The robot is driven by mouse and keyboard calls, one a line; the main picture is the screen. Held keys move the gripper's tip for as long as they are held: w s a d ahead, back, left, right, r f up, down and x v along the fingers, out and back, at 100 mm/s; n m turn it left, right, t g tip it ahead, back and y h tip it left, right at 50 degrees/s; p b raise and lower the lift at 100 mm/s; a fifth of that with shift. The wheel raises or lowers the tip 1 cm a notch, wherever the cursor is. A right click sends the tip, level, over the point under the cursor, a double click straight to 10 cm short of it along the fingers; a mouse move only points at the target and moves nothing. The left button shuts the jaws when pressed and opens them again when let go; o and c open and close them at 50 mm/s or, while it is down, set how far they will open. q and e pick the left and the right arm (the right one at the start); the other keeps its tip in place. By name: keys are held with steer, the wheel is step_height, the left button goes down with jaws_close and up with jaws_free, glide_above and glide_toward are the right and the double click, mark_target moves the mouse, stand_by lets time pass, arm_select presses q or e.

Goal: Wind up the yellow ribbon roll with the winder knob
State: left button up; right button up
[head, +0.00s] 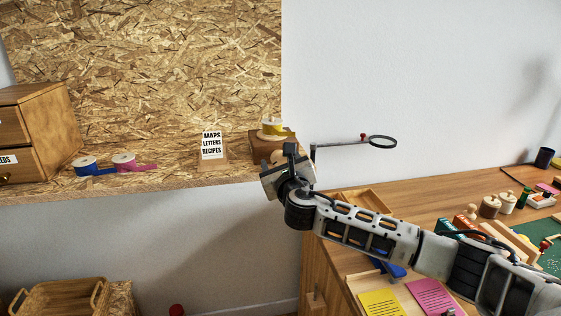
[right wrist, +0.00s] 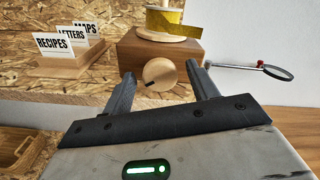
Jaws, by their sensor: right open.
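The yellow ribbon roll (head: 272,127) sits on top of a brown wooden winder box (head: 260,146) at the right end of the shelf. In the right wrist view the roll (right wrist: 166,20) has a ribbon end reaching out to the right. The round pale winder knob (right wrist: 160,73), with a dark mark, is on the front of the box (right wrist: 128,48). My right gripper (right wrist: 160,84) is open, its two fingers standing apart on either side of the knob as seen by the wrist camera. I cannot tell whether they touch it. My left gripper is not in view.
A magnifier (head: 382,142) on an arm sticks out right of the box. A card holder (head: 212,147) stands to its left, then pink (head: 124,161) and blue (head: 86,165) ribbon rolls and a wooden drawer unit (head: 40,130). A cluttered desk (head: 420,201) lies below right.

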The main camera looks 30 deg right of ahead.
steer(key=c, duration=1)
steer(key=m, duration=0.3)
steer(key=shift+p, duration=0.4)
steer(key=shift+m, duration=1.9)
